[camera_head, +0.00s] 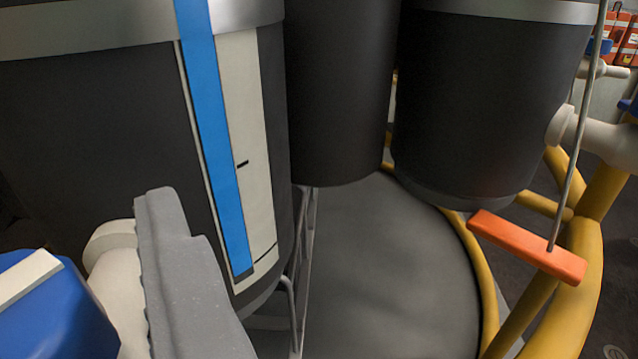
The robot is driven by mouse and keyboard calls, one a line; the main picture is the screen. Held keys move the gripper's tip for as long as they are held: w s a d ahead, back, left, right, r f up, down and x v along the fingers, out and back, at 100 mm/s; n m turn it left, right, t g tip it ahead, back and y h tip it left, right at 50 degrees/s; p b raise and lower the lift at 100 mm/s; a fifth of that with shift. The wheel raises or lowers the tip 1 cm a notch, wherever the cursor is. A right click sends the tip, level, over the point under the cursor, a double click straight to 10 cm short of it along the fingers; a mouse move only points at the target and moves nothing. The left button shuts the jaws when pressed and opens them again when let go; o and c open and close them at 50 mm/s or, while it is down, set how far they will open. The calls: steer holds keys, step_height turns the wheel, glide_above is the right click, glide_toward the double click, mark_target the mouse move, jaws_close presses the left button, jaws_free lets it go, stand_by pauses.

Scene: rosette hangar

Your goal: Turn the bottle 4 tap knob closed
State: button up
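A blue tap knob (55,315) with a white stripe on top is at the lower left, cut off by the picture edge. A cream fitting (120,285) runs from beside it toward a large black bottle (95,125). No number shows, so I cannot tell which bottle this is. A grey, rough-edged piece that looks like one finger of my gripper (185,280) stands in front of the fitting, right of the knob. The other finger is not visible, and contact with the knob cannot be made out.
The left bottle carries a pale label (250,130) and a blue strip (215,130). More black bottles (490,100) stand beside it. An orange bar (525,247) joins a thin rod at right, near a yellow tubular frame (575,300). A cream fitting (600,135) juts in at right.

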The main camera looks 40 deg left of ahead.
steer(key=p+v, duration=0.1)
steer(key=v, duration=1.2)
steer(key=shift+d, duration=0.4)
steer(key=shift+s+f, duration=0.1)
